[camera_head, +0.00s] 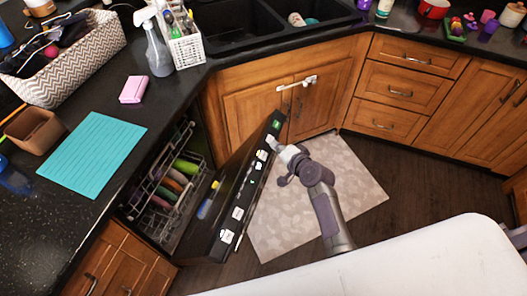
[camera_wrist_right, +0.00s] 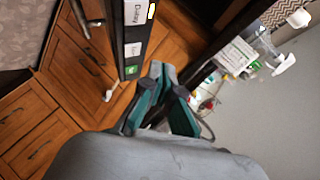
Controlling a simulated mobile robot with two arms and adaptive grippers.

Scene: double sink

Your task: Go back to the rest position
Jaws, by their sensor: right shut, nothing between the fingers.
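My right gripper (camera_head: 277,147) is shut and empty. In the head view it is by the upper end of the open dishwasher door (camera_head: 245,185), whose dark edge carries white and green labels. I cannot tell whether they touch. In the right wrist view the teal fingers of the gripper (camera_wrist_right: 166,68) are together, just right of the labelled door edge (camera_wrist_right: 131,40). The dishwasher rack (camera_head: 165,185) holds several coloured plates. My left gripper is not in view.
A patterned mat (camera_head: 345,180) lies on the dark floor below the wooden cabinets (camera_head: 240,95). The black counter bears a woven basket (camera_head: 80,60), a spray bottle (camera_head: 158,50), a teal mat (camera_head: 92,160) and a pink sponge (camera_head: 133,89). The black double sink (camera_head: 240,40) is behind.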

